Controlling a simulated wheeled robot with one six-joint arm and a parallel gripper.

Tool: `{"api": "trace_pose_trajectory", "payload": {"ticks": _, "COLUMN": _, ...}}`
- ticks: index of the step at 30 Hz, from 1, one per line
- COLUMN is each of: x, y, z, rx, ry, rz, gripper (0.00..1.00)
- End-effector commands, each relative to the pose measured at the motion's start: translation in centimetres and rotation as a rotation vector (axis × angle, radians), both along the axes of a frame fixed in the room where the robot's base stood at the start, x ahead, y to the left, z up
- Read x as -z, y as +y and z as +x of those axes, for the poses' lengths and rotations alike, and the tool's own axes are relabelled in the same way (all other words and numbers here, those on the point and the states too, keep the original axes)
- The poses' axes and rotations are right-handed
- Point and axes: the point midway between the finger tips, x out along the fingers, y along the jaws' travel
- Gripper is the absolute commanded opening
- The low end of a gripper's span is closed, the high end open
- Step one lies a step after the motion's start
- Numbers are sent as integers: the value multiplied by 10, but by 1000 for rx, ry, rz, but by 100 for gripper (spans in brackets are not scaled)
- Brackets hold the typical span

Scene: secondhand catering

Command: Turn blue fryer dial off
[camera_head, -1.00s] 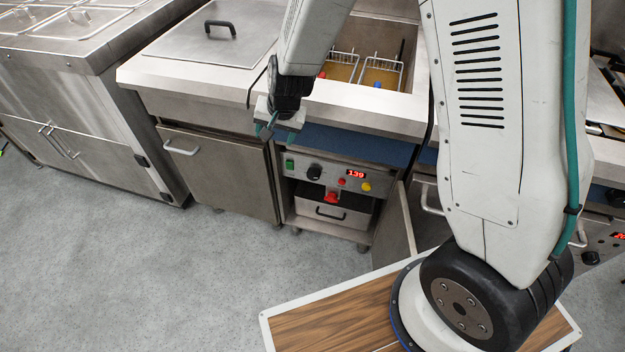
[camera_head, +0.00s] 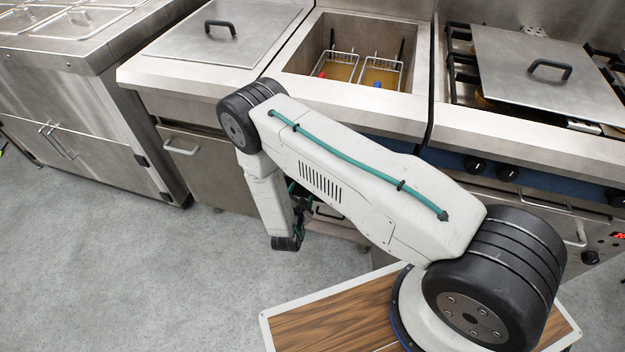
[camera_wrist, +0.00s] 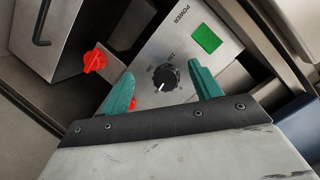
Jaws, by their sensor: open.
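The fryer (camera_head: 345,113) stands in the middle of the head view, with a dark blue strip (camera_head: 390,143) under its top. Its control panel is hidden behind my arm there. In the wrist view, a black round dial (camera_wrist: 166,76) with a white pointer mark sits on the grey panel (camera_wrist: 178,40). Its scale print is too small to read surely. My gripper (camera_wrist: 161,70) is open, its two green fingers on either side of the dial. I cannot tell whether they touch it. In the head view, my gripper (camera_head: 299,195) is mostly hidden behind my arm.
A lit green POWER switch (camera_wrist: 207,38) is beside the dial. A red valve handle (camera_wrist: 95,61) and a metal box with a black handle (camera_wrist: 42,22) are on the other side.

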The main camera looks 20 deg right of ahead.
Motion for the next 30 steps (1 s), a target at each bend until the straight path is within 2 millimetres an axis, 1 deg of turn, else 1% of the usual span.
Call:
{"api": "trace_pose_trajectory", "payload": {"ticks": 1, "x": 1, "y": -5, "z": -7, "rx": 11, "ry": -66, "rz": -26, "gripper": 63}}
{"api": "trace_pose_trajectory", "payload": {"ticks": 3, "x": -3, "y": -10, "z": -13, "rx": 24, "ry": -150, "rz": -54, "gripper": 63}}
{"api": "trace_pose_trajectory", "payload": {"ticks": 6, "x": -7, "y": -14, "z": -20, "rx": 31, "ry": -230, "rz": -81, "gripper": 63}}
{"api": "trace_pose_trajectory", "payload": {"ticks": 10, "x": -10, "y": -19, "z": -20, "rx": 36, "ry": -272, "rz": -94, "gripper": 63}}
{"api": "trace_pose_trajectory", "payload": {"ticks": 14, "x": -11, "y": -28, "z": -6, "rx": 38, "ry": -276, "rz": -96, "gripper": 63}}
{"api": "trace_pose_trajectory", "payload": {"ticks": 18, "x": -11, "y": -40, "z": 15, "rx": 38, "ry": -276, "rz": -96, "gripper": 63}}
{"api": "trace_pose_trajectory", "payload": {"ticks": 22, "x": -11, "y": -49, "z": 31, "rx": 36, "ry": -276, "rz": -95, "gripper": 63}}
{"api": "trace_pose_trajectory", "payload": {"ticks": 27, "x": -11, "y": -55, "z": 42, "rx": 35, "ry": -274, "rz": -96, "gripper": 63}}
{"api": "trace_pose_trajectory", "payload": {"ticks": 30, "x": -11, "y": -56, "z": 43, "rx": 33, "ry": -274, "rz": -95, "gripper": 63}}
